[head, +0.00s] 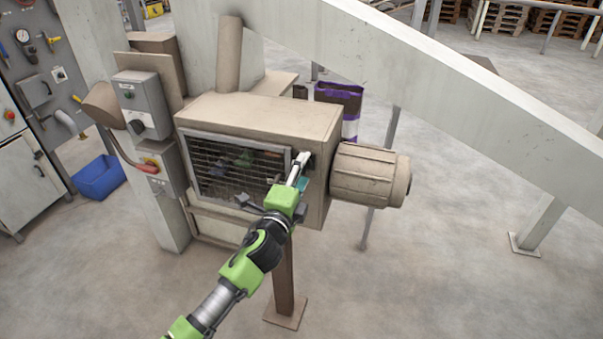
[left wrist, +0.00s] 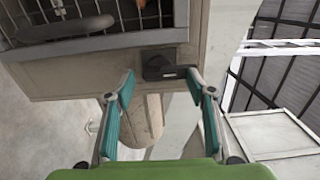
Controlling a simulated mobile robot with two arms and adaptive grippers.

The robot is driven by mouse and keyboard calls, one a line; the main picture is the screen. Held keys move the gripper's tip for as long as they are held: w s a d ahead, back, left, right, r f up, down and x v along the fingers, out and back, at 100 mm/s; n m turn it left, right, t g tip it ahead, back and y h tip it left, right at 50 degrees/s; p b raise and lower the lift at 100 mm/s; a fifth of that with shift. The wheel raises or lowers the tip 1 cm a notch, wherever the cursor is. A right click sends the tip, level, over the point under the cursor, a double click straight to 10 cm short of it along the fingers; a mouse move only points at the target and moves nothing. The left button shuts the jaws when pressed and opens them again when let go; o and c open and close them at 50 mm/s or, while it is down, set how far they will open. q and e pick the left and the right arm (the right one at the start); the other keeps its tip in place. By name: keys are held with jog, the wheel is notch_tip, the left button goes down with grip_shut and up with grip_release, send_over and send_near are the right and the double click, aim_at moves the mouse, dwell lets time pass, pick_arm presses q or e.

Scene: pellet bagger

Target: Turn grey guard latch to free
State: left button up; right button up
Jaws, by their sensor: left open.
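The grey guard latch (left wrist: 160,68) is a small dark block with a short bar, set on the beige frame beside the mesh guard (left wrist: 105,42). In the left wrist view it lies ahead of my left gripper (left wrist: 160,79), between the lines of the two teal fingers. The fingers are spread with nothing between them. In the head view my left gripper (head: 302,171) is at the right edge of the mesh guard (head: 232,165), and its fingers partly hide the latch. I cannot tell whether a finger touches it. My right gripper is in neither view.
A ribbed beige motor (head: 370,174) sticks out right of the machine housing (head: 265,113). A grey switch box (head: 142,105) with a red-handled control stands left. A large pale slanted beam (head: 430,70) crosses above. A blue bin (head: 98,178) is on the floor.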

pick_arm(q)
jog(key=shift+s, duration=0.15)
jog(key=v, duration=1.1)
jog(key=shift+s+a, duration=0.2)
jog(key=shift+s, duration=0.15)
